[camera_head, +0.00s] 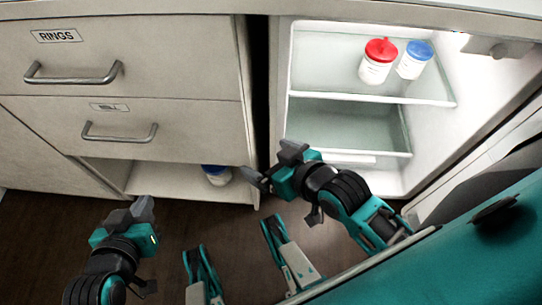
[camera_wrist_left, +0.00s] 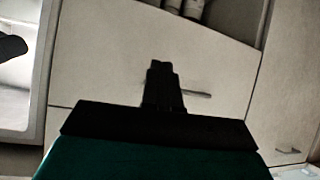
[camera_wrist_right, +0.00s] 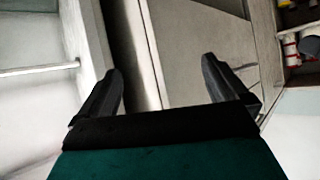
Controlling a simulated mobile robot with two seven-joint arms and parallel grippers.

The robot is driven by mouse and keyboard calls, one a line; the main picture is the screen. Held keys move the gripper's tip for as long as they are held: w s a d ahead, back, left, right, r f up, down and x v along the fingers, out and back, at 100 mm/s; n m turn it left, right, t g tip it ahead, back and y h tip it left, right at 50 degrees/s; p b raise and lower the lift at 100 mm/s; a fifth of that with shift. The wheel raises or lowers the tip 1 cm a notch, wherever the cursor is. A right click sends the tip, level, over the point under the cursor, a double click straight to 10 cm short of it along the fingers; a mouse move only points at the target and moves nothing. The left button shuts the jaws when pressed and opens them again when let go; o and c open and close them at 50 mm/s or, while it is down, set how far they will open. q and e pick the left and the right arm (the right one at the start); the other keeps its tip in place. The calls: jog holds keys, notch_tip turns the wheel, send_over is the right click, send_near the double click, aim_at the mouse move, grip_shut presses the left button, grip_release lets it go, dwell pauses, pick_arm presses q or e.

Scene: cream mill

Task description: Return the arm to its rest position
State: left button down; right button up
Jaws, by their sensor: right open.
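My right gripper (camera_head: 274,163) is open and empty in front of the cabinet edge, just left of the open white fridge (camera_head: 300,130). Its two dark fingers stand wide apart in the right wrist view (camera_wrist_right: 162,88), with nothing between them. My left gripper (camera_head: 143,208) is at the lower left, low in front of the cabinet and above the dark floor. Its fingers are together in the left wrist view (camera_wrist_left: 163,82), and no object shows between them.
A red-capped jar (camera_head: 377,62) and a blue-capped jar (camera_head: 414,61) stand on the fridge's upper shelf. Another blue-capped jar (camera_head: 216,175) sits in the low cabinet opening. The RINGS drawer (camera_head: 130,60) and the drawer below (camera_head: 150,115) are shut. The fridge door (camera_head: 470,160) stands open at right.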

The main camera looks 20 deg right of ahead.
pick_arm(q)
jog(key=s+a+r+y+p, duration=0.1)
jog(key=a+r+p, duration=0.1)
jog(key=r+p, duration=0.5)
jog(key=s+a+r+p, duration=0.1)
jog(key=r+p, duration=0.6)
jog(key=p, duration=0.8)
jog(key=shift+s+a+r+y, duration=0.2)
jog(key=shift+a+y, duration=0.2)
jog(key=shift+a, duration=0.45)
pick_arm(e)
jog(key=s+d+r, duration=0.1)
jog(key=d+r, duration=0.1)
jog(key=r, duration=0.5)
jog(key=s+d+r+h, duration=0.1)
jog(key=d+r, duration=0.1)
jog(key=r, duration=0.5)
jog(key=shift+d+r+h, duration=0.25)
jog(key=shift+d+h, duration=0.05)
jog(key=shift+d, duration=0.05)
pick_arm(q)
jog(key=shift+f, duration=0.15)
pick_arm(e)
jog(key=shift+s, duration=0.1)
